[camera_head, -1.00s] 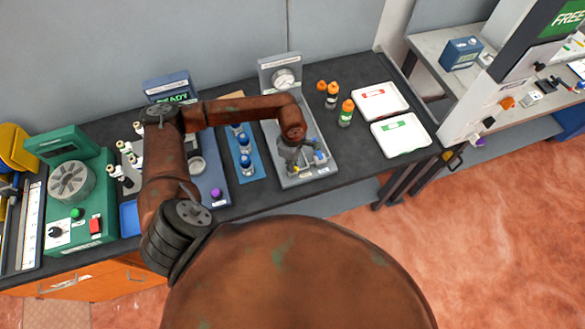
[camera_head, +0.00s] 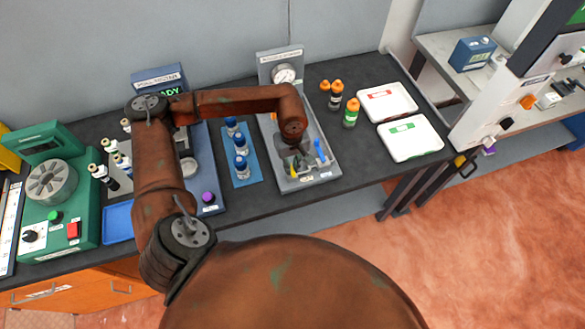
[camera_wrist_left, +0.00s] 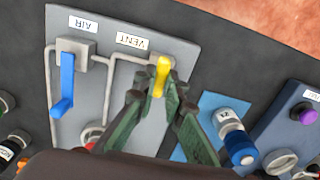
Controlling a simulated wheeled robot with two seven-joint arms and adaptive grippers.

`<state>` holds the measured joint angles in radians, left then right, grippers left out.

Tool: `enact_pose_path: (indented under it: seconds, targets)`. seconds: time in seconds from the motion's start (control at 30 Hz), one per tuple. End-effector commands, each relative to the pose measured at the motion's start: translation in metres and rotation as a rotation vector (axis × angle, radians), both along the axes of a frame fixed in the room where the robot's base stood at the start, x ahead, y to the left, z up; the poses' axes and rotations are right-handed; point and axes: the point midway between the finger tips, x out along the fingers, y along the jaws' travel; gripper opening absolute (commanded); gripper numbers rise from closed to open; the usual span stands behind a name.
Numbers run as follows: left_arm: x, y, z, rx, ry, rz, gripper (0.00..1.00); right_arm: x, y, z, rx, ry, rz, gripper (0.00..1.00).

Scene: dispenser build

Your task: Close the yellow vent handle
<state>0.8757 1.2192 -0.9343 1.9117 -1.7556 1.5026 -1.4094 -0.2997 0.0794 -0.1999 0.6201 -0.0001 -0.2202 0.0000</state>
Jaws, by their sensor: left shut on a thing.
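The yellow vent handle (camera_wrist_left: 160,76) is on a grey panel (camera_wrist_left: 120,65), beside the printed VENT label (camera_wrist_left: 132,41). My left gripper (camera_wrist_left: 160,88) is shut on it, with the dark green fingers on either side of the handle. In the head view the yellow handle (camera_head: 292,170) shows only as a small piece below the left gripper (camera_head: 293,158). The fingers and arm hide part of the panel. My right gripper is not in view.
A blue handle (camera_wrist_left: 66,85) by the AIR label stands apart on the same panel. Blue-capped bottles (camera_head: 240,146) stand left of the panel. Orange-capped bottles (camera_head: 351,112) and two white trays (camera_head: 414,151) are to the right.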

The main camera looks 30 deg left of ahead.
Motion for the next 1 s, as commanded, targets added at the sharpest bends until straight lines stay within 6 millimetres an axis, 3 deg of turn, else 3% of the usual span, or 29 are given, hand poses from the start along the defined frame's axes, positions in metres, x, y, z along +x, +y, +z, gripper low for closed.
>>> enact_pose_path:
  seconds: [0.6, 0.63, 0.8, 1.0]
  targets:
    - [0.0001, 0.0, 0.001, 0.0, 0.0, -0.043, 0.0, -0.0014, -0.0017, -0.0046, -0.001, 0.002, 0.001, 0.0]
    - [0.0001, 0.0, 0.001, 0.0, 0.0, -0.043, 0.11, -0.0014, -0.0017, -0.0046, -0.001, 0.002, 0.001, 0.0]
    - [0.0001, 0.0, 0.0007, 0.0, 0.0, -0.042, 0.23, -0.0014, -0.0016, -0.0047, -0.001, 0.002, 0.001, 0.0]
    - [0.0001, 0.0001, 0.0004, 0.0, 0.0, -0.041, 0.28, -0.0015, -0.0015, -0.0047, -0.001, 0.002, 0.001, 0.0]
